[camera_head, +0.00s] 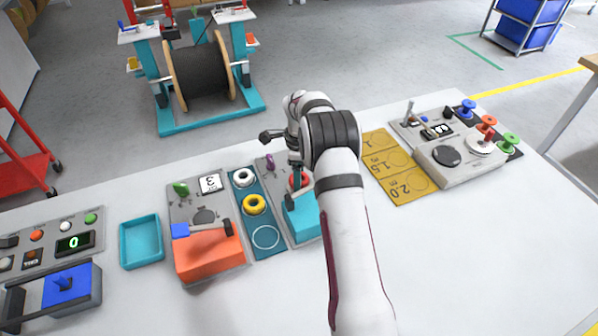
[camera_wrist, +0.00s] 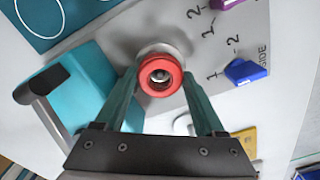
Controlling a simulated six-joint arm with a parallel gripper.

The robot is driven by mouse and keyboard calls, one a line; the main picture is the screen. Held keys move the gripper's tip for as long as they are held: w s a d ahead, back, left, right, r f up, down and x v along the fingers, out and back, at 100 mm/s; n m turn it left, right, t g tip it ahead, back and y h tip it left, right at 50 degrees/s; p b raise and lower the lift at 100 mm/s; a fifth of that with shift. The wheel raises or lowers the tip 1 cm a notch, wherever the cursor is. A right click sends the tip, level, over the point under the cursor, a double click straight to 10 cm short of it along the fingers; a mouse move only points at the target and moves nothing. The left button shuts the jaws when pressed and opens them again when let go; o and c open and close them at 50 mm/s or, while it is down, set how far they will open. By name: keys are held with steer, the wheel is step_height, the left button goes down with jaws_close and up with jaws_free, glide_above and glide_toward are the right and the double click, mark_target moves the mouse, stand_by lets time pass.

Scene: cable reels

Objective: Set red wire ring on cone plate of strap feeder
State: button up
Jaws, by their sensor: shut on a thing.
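The red wire ring (camera_wrist: 160,90) is between the fingers of my gripper (camera_wrist: 161,74), which is shut on it. In the head view the ring (camera_head: 304,180) shows partly behind my gripper (camera_head: 293,190). The strap feeder (camera_head: 305,222) has a teal lower body and a black handle, and its teal body also shows in the wrist view (camera_wrist: 92,90). Its pale cone plate (camera_wrist: 160,49) lies directly behind the ring. A light round tip shows through the ring's hole. I cannot tell whether the ring rests on the plate or is held just above it.
A blue mat (camera_head: 274,253) left of the feeder holds a white ring (camera_head: 243,177), a yellow ring (camera_head: 254,204) and a bare circle. An orange machine (camera_head: 208,257) and a teal tray (camera_head: 158,243) are farther left. Yellow marked cards (camera_head: 403,187) lie right. The front right table is clear.

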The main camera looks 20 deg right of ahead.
steer(key=shift+f, duration=0.45)
steer(key=o, duration=1.3)
steer(key=shift+o, duration=0.2)
step_height(320, 180, up, 8)
steer(key=shift+r, duration=0.1)
